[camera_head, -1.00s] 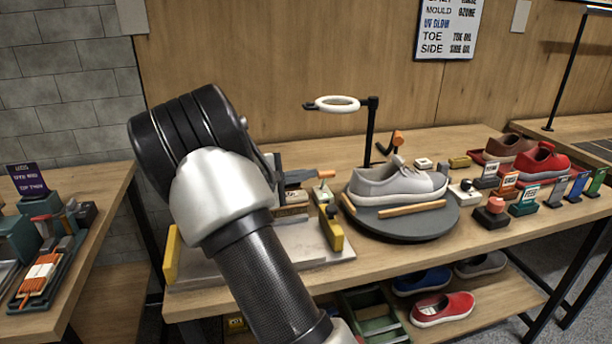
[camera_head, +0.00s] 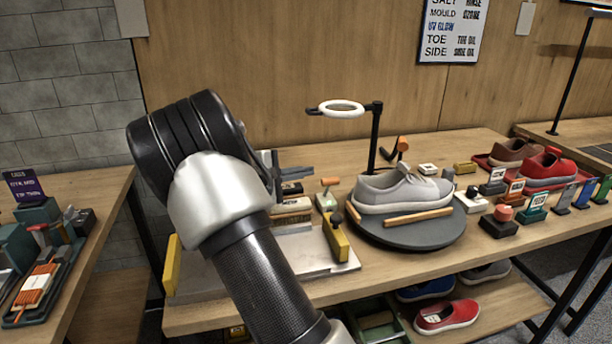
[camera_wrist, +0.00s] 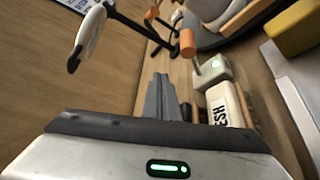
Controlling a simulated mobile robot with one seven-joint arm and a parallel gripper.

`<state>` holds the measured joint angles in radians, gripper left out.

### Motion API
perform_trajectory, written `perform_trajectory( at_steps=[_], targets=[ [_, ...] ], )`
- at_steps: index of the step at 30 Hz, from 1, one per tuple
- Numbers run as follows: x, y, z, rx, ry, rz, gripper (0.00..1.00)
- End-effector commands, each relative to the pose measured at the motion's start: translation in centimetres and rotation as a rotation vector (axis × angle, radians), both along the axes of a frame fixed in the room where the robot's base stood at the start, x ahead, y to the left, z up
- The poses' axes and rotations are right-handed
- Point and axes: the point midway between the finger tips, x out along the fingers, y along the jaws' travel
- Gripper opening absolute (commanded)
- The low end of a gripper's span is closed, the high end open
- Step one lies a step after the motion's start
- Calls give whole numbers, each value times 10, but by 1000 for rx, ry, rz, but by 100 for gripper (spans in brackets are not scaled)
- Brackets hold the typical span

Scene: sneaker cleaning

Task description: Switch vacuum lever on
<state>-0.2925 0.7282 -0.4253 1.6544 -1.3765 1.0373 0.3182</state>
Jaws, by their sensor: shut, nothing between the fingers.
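A small pale box (camera_head: 326,203) with an orange-tipped lever (camera_head: 330,182) stands on the bench left of the grey sneaker. No label shows that it is the vacuum lever. In the wrist view the lever's orange grip (camera_wrist: 187,43) stands off the box (camera_wrist: 211,70), and a green light shows on the box. My gripper (camera_head: 308,172) is shut and empty, just left of the lever and apart from it. In the wrist view its grey fingers (camera_wrist: 160,84) point toward the lever's side, with a gap between.
A grey sneaker (camera_head: 400,190) sits on a round dark turntable (camera_head: 425,235). A ring lamp (camera_head: 341,108) on a black post stands behind; another orange-tipped handle (camera_head: 401,144) is near its base. A yellow block (camera_head: 335,238) and a cream block marked "SH" (camera_wrist: 222,110) are close by.

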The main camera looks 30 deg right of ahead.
Motion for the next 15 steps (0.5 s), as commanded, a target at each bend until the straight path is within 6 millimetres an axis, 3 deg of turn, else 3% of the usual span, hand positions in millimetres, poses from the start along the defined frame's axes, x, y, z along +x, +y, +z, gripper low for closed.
perform_trajectory(
  at_steps=[3, 15],
  targets=[
    [-8, 34, -4, 1, 4, 7, 0],
    [-32, 130, -18, 0, 1, 9, 0]
  ],
)
